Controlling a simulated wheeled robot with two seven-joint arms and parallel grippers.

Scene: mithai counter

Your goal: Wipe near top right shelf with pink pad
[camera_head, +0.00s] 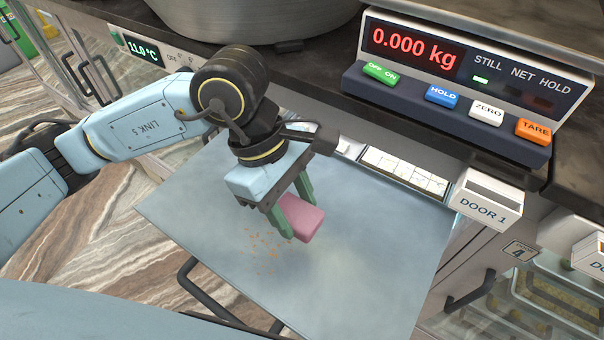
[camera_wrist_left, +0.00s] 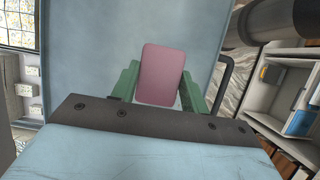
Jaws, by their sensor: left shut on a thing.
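My left gripper (camera_head: 292,213) has green fingers shut on a pink pad (camera_head: 303,219). It holds the pad over a flat grey-blue shelf surface (camera_head: 370,285); whether the pad touches the surface I cannot tell. A patch of brown crumbs (camera_head: 262,255) lies on that surface, just left of and below the pad. In the left wrist view the pad (camera_wrist_left: 160,75) sits between the green fingers against the grey-blue surface (camera_wrist_left: 110,30), and no crumbs show there. My right gripper is in neither view.
A weighing scale (camera_head: 460,85) reading 0.000 kg stands on the dark counter behind. A white DOOR 1 label box (camera_head: 486,200) is at the surface's right edge. A dark bar handle (camera_head: 215,305) runs below its front edge. A large metal vessel (camera_head: 250,18) stands at the back.

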